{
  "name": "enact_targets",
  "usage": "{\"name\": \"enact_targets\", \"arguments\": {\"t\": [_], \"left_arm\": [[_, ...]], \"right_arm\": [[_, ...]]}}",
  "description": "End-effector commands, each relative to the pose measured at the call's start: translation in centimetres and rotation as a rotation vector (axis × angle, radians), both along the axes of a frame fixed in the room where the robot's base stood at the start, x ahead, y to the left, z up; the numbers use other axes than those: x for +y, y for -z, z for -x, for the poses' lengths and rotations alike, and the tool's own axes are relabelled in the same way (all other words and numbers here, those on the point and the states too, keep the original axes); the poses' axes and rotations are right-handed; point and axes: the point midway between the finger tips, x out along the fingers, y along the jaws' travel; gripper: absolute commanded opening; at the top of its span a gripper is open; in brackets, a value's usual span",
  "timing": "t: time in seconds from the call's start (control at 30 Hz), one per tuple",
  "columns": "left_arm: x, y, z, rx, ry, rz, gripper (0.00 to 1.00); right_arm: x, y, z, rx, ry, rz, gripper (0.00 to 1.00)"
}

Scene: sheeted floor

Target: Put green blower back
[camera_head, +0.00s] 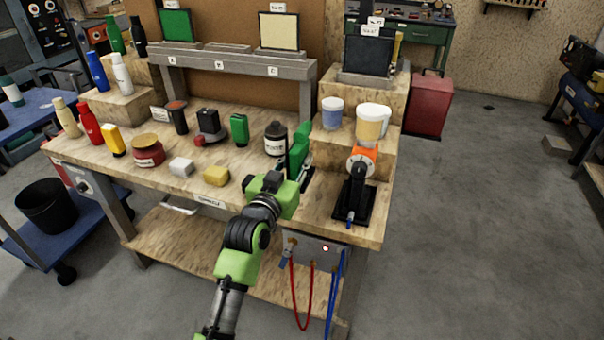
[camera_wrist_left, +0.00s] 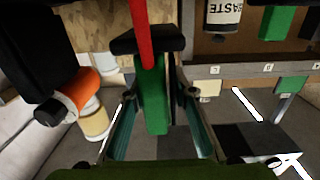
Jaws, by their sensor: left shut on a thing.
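The green blower (camera_head: 302,143) shows in the head view near the right part of the workbench, just beyond my left gripper (camera_head: 292,180). In the left wrist view, my left gripper (camera_wrist_left: 160,94) is shut on the blower (camera_wrist_left: 153,100), with a finger on each side of it. A black cross-piece and a red strip show at the blower's upper end there. My left arm and gripper hide part of the bench around it, and I cannot tell whether the blower touches a holder. My right gripper is not in view.
An orange-and-black tool (camera_head: 362,162) stands close to the right on the bench, with a blue hose below. White tubs (camera_head: 332,113) sit on the raised block behind. Red hoses hang in front.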

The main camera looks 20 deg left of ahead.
Motion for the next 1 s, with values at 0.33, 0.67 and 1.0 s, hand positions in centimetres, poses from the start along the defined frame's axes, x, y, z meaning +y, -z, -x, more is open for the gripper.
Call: {"name": "enact_targets", "arguments": {"t": [0.33, 0.67, 1.0], "left_arm": [[-0.7, 3.0, -1.5, 0.000, 0.000, -0.001, 0.17], [-0.7, 4.8, -1.5, -0.006, 0.000, 0.000, 0.17], [-0.7, 5.3, -1.5, -0.001, 0.000, 0.000, 0.41]], "right_arm": [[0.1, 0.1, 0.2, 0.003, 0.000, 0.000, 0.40], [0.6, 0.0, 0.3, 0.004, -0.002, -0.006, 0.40], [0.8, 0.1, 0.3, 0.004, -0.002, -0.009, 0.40]]}}
